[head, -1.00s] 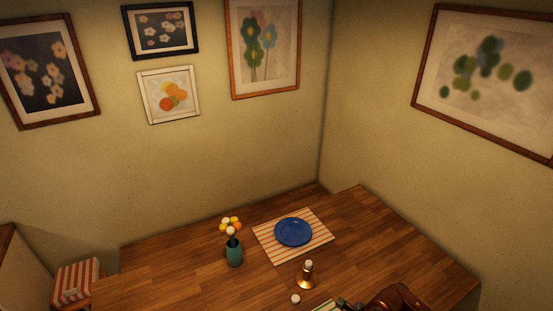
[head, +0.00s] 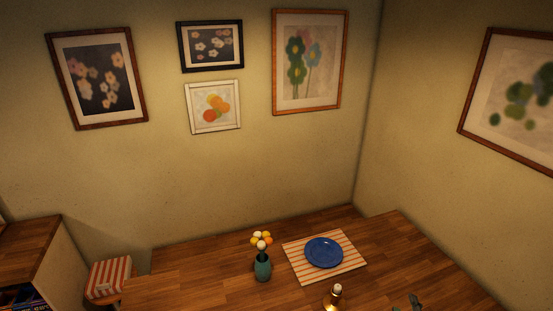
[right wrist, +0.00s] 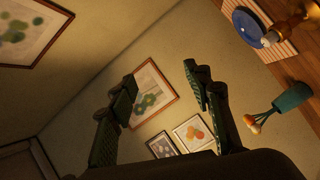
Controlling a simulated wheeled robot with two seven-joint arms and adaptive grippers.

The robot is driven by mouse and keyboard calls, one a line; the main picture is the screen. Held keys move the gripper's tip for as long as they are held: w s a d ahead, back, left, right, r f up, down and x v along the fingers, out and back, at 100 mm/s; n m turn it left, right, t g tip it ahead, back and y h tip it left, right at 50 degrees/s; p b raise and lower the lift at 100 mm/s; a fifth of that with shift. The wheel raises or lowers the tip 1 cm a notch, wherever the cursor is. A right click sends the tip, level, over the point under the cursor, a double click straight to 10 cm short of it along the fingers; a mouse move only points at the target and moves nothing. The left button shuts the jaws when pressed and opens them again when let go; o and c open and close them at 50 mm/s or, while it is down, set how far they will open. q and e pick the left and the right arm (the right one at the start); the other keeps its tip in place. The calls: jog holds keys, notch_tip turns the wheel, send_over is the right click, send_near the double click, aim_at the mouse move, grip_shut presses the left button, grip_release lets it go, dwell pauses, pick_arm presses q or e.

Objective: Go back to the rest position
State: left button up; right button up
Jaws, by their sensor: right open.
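My right gripper (head: 408,302) shows only by its fingertips at the bottom edge of the head view, over the table's right part. In the right wrist view my right gripper (right wrist: 160,92) is open and empty, with its two dark green fingers apart and the wall behind them. My left gripper is not in view. The wooden table (head: 200,278) holds a blue plate (head: 323,252) on a striped placemat (head: 296,262). A teal vase (head: 262,267) with flowers stands to the left of the placemat.
A brass candle holder (head: 334,303) stands in front of the placemat, near my right fingertips. A striped stool (head: 108,278) and a wooden shelf unit (head: 30,245) are at the left. Framed pictures hang on the walls. The table's left part is clear.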

jog(key=s+d+f+m+g+h, duration=0.1)
jog(key=s+d+f+m+g, duration=0.1)
jog(key=s+f+m+g, duration=0.45)
jog(key=s+d+f+m+g, duration=0.15)
jog(key=s+f, duration=0.25)
jog(key=f, duration=0.5)
jog(key=s+a+f+m+g+y, duration=0.2)
jog(key=s+a+f+g, duration=0.1)
jog(key=s+f, duration=0.3)
jog(key=s+a+f+m+g+y, duration=0.1)
jog(key=s+a+f+g, duration=0.2)
jog(key=s, duration=0.4)
notch_tip(320, 180, down, 30)
jog(key=s+a+b, duration=0.1)
jog(key=s, duration=0.1)
jog(key=s+f+n+g+b, duration=0.1)
jog(key=s+f+g+b, duration=0.1)
jog(key=s+f, duration=1.7)
notch_tip(320, 180, down, 2)
jog(key=shift+s+y, duration=0.4)
jog(key=shift+a, duration=0.1)
